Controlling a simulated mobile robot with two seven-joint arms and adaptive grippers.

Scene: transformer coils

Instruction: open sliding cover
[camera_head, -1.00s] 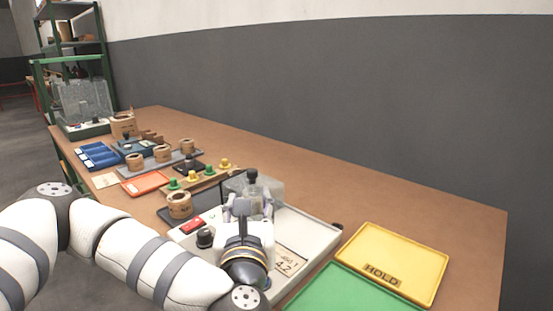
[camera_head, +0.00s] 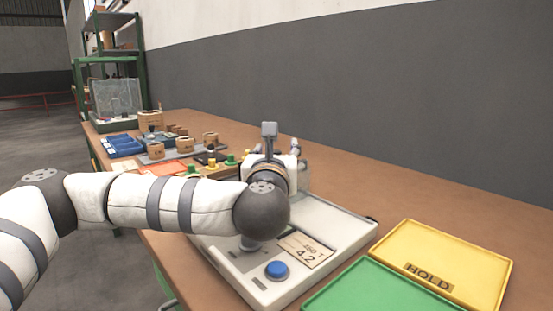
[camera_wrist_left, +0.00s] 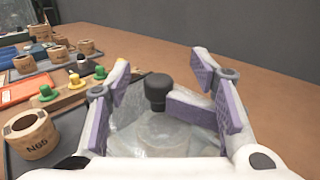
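In the left wrist view the clear cover (camera_wrist_left: 165,133) shows as a see-through box with a round shape under it. A black knob (camera_wrist_left: 156,90) stands upright on it. My left gripper (camera_wrist_left: 158,100) is open, its purple-padded fingers on either side of the knob with gaps visible. In the head view my left gripper (camera_head: 283,142) is over the back of the pale test unit (camera_head: 345,225), and my wrist hides most of the cover. The unit has a blue button (camera_head: 277,270) and a label reading 4.2 (camera_head: 305,250). My right gripper is in neither view.
A yellow HOLD tray (camera_head: 460,255) and a green tray (camera_head: 375,290) lie right of the unit. Coils, including one marked NGD (camera_wrist_left: 30,137), green and yellow pegs, and blue bins (camera_head: 123,145) stand to the left. The table along the wall is clear.

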